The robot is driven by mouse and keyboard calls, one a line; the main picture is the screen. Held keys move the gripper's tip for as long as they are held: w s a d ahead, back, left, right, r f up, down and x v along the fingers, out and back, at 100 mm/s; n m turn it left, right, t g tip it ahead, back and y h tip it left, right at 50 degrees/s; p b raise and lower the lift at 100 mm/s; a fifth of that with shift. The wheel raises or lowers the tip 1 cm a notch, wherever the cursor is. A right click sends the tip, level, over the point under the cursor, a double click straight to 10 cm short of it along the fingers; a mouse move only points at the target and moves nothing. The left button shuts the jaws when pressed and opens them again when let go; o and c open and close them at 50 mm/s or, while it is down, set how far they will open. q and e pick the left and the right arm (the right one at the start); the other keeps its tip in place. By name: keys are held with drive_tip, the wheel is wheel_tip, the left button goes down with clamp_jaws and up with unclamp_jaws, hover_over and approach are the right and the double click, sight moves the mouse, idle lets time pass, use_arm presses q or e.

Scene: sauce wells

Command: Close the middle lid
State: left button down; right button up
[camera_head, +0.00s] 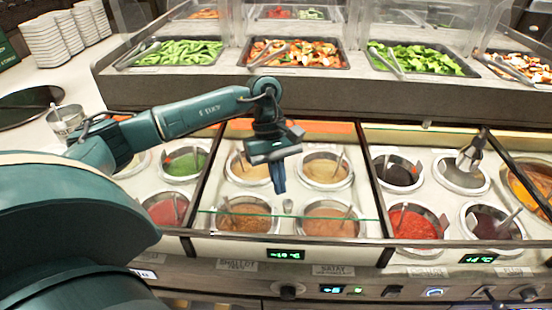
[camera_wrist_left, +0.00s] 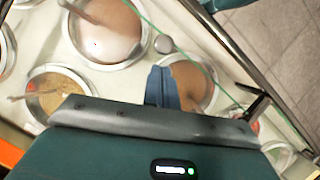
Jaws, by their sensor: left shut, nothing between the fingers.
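The middle lid looks like a clear pane over the middle bay of sauce wells; its thin green front edge (camera_head: 240,214) runs across the front wells, and the same edge shows in the left wrist view (camera_wrist_left: 222,84). How far the pane is raised is hard to tell. A small round metal knob (camera_head: 288,206) is near this edge, also in the left wrist view (camera_wrist_left: 163,44). My left gripper (camera_head: 279,187) is shut and empty, pointing down above the middle bay, behind the knob. Its blue fingers show in the wrist view (camera_wrist_left: 162,88). My right gripper is out of view.
Wells with spoons sit in the middle bay, including a front right brown sauce (camera_head: 328,222). The right bay has a red sauce (camera_head: 412,224) and a slanted dark bar (camera_head: 520,178). Vegetable trays (camera_head: 178,52) stand on the raised shelf behind.

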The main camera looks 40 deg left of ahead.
sight(279, 215)
use_arm(q)
drive_tip(key=shift+x, duration=0.85)
drive_tip(key=shift+f, duration=0.15)
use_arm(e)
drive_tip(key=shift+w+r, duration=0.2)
use_arm(q)
drive_tip(key=shift+d, duration=0.1)
drive_tip(key=shift+s+d+f, duration=0.1)
drive_tip(key=shift+s+d, duration=0.05)
drive_tip(key=shift+s, duration=0.15)
drive_tip(key=s+d+b, duration=0.2)
drive_tip(key=s, duration=0.1)
drive_tip(key=shift+s, duration=0.1)
drive_tip(key=shift+s+d, duration=0.2)
drive_tip(key=shift+s, duration=0.2)
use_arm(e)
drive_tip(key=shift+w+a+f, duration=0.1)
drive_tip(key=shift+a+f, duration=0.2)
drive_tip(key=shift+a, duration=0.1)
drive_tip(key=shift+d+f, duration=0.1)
